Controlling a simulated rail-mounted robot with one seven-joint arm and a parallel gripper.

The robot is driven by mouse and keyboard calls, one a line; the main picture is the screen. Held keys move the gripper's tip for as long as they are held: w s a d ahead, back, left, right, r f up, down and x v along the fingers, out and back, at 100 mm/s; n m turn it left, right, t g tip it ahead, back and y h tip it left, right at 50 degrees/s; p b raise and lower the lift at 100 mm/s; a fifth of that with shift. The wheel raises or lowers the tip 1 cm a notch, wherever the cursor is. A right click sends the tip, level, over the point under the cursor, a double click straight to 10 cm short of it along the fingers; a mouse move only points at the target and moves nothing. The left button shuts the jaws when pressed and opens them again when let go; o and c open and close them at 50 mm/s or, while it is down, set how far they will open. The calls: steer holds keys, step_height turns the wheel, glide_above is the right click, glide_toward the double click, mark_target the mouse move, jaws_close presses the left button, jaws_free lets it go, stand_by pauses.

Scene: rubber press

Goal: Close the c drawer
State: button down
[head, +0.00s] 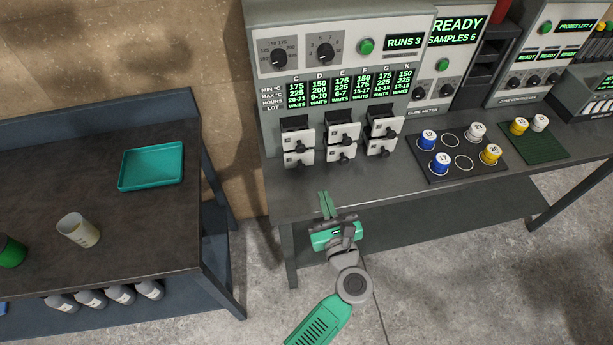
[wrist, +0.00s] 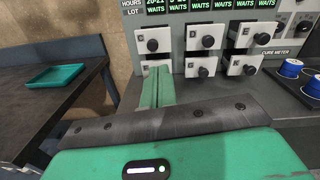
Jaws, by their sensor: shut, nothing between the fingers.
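A press cabinet (head: 268,100) carries two rows of small white-fronted drawers with black knobs. The letter C heads the leftmost display column.
The middle drawers (head: 340,133) and right drawers (head: 384,127) stand close beside. A dark mat (head: 433,170) with blue and yellow-banded cups lies right on the bench (head: 325,187). A teal tray (head: 152,166) and a cream cup (head: 78,230) are on the left table.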

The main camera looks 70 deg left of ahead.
step_height(320, 180, down, 2)
steer(key=s+m, duration=0.2)
steer(key=b, duration=0.2)
glide_toward(302, 151)
steer(key=shift+n+g+y, duration=0.3)
steer(key=a, duration=0.4)
steer(key=w+a, duration=0.1)
steer(key=a, duration=0.1)
steer(key=shift+a+f, duration=0.1)
steer(key=shift+a, duration=0.3)
